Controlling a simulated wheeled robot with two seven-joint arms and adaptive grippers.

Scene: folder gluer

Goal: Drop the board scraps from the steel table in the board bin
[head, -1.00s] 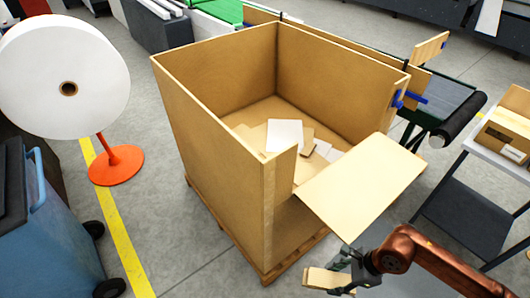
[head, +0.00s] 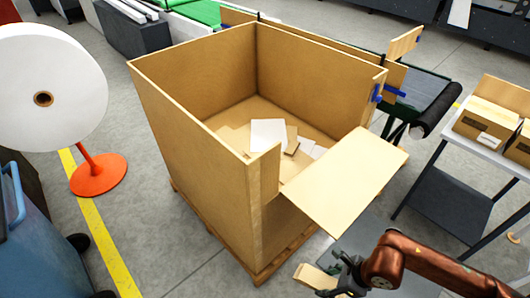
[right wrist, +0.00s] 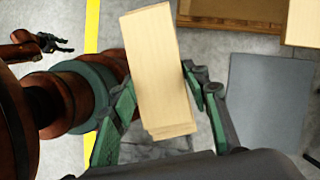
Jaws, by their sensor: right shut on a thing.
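The board bin (head: 195,165) is a tall open brown box on a pallet, with its front flap (head: 345,182) folded outward. Inside lie several flat scraps, one of them white (head: 268,134). My right gripper (head: 335,280) is in front of the bin, below the flap and outside the walls. It is shut on a pale board scrap (head: 312,277), which looks like a small stack of flat pieces. The scrap also shows between the green fingers in the right wrist view (right wrist: 158,70). My left gripper (right wrist: 58,43) shows small in the right wrist view, its fingers apart and empty.
A white roll (head: 50,85) on an orange stand and a blue wheeled container (head: 30,225) stand left. A table with cartons (head: 490,120) and a dark conveyor roller (head: 437,117) are right. A grey flat surface (right wrist: 265,100) shows beside my right gripper.

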